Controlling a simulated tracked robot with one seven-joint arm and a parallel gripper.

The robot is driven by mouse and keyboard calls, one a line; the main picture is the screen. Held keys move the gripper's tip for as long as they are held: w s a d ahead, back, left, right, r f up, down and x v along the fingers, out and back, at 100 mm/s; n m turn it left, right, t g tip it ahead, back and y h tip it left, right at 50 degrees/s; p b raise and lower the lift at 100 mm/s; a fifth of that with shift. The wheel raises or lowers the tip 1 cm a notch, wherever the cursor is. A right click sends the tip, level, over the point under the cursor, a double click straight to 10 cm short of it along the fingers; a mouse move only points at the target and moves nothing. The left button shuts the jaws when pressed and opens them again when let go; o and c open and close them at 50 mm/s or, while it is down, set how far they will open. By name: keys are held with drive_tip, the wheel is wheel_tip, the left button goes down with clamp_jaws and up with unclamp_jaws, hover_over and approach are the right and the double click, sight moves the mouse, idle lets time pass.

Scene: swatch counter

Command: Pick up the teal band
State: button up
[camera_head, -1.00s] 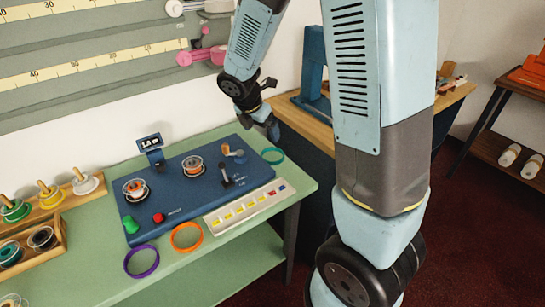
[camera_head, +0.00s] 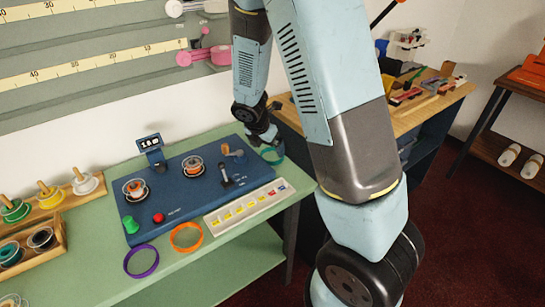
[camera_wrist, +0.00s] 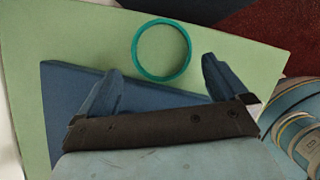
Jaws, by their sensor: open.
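The teal band (camera_head: 273,158) lies flat near the right end of the green counter (camera_head: 295,200), just right of the blue machine's corner. In the wrist view the whole teal ring (camera_wrist: 188,60) shows, lying on bare green counter just beyond my fingertips. My gripper (camera_head: 268,148) hangs over the far edge of the band in the head view. In the wrist view my gripper (camera_wrist: 162,75) is open and empty, its two fingers spread apart. The band lies beyond them, toward the right finger.
The blue machine panel (camera_head: 168,220) with spools and a lever is left of the band. An orange band (camera_head: 202,240) and a purple band (camera_head: 156,266) lie at the counter's front edge. A wooden workbench (camera_head: 415,118) with tools stands at the right.

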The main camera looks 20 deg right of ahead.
sight(273, 157)
drive_tip(key=shift+x, duration=2.2)
drive_tip(key=shift+d, duration=0.15)
drive_tip(key=shift+c, duration=0.3)
drive_tip(key=c, duration=0.7)
